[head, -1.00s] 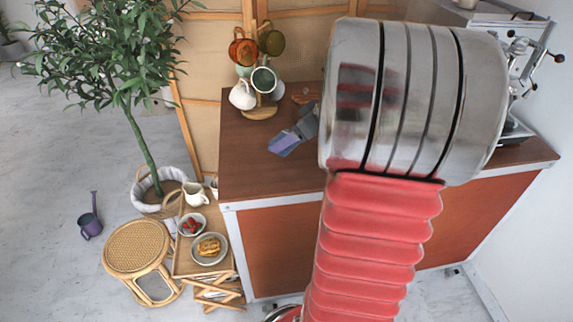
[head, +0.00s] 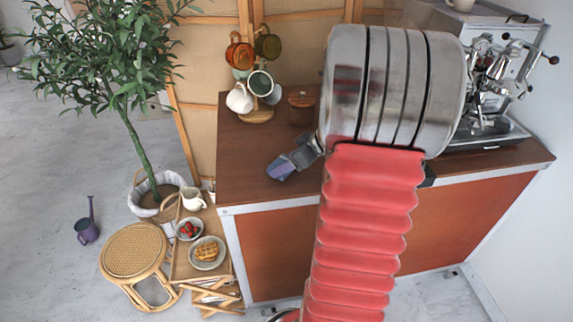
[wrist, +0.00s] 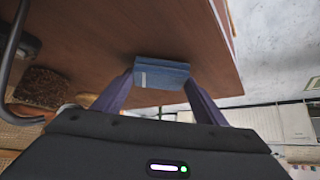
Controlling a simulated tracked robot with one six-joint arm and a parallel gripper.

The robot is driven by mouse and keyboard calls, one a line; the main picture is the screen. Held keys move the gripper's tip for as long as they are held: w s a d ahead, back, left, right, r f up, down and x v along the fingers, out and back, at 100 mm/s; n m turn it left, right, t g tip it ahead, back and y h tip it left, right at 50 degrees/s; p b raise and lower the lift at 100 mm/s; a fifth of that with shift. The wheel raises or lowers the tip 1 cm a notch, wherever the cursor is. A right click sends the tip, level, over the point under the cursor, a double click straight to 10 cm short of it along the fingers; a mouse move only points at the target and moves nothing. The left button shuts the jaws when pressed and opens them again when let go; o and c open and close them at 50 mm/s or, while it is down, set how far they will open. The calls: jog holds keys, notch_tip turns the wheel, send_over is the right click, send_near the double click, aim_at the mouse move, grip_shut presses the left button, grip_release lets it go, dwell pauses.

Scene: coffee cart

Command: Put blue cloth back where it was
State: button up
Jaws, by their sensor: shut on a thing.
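The blue cloth (wrist: 162,74) is a small folded pad. In the wrist view it sits between the tips of my two purple fingers, and my gripper (wrist: 158,82) is shut on it. The brown counter top (wrist: 110,35) fills the view behind the cloth. In the head view my gripper (head: 281,168) is over the left part of the counter (head: 240,150), near its front edge. The cloth is hard to make out there, and I cannot tell whether it touches the counter.
A mug tree with several mugs (head: 262,84) stands at the counter's back left, beside a round wooden box (head: 302,108). An espresso machine (head: 492,95) stands at the right. A low tray table with a plate of pastry (head: 207,252), a rattan stool (head: 135,251) and a potted tree (head: 140,150) are left of the counter.

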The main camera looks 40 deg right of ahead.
jog(key=shift+f, duration=0.25)
jog(key=shift+f, duration=0.1)
jog(key=o, duration=1.6)
jog(key=shift+s+d+r, duration=0.1)
jog(key=shift+s+r, duration=0.2)
jog(key=shift+r, duration=0.2)
jog(key=v, duration=1.1)
